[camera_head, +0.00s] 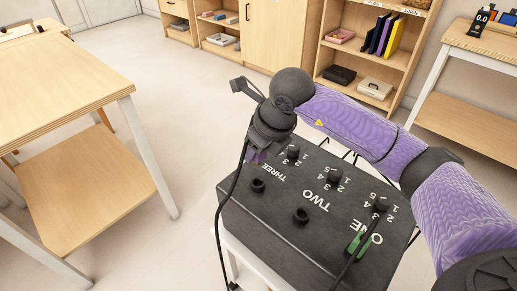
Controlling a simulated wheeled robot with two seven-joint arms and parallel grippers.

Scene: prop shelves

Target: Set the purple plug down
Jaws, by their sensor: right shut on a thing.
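My right gripper (260,150) is shut on the purple plug (251,157), low over the back left part of the black box (330,190). Only a little of the plug's purple shows under the gripper, and I cannot tell whether it touches the box. A black cable hangs down from that area past the box's left side. The box is marked ONE, TWO and THREE, with a numbered knob for each. Dark round sockets show below TWO and THREE. A green plug (357,245) with a black cable is at ONE. My left gripper is not in view.
A wooden table (60,75) with a lower shelf stands at the left. A wooden shelf unit (400,60) with books and boxes is at the back, and another table (470,45) is at the right. Pale floor (170,80) lies open between them.

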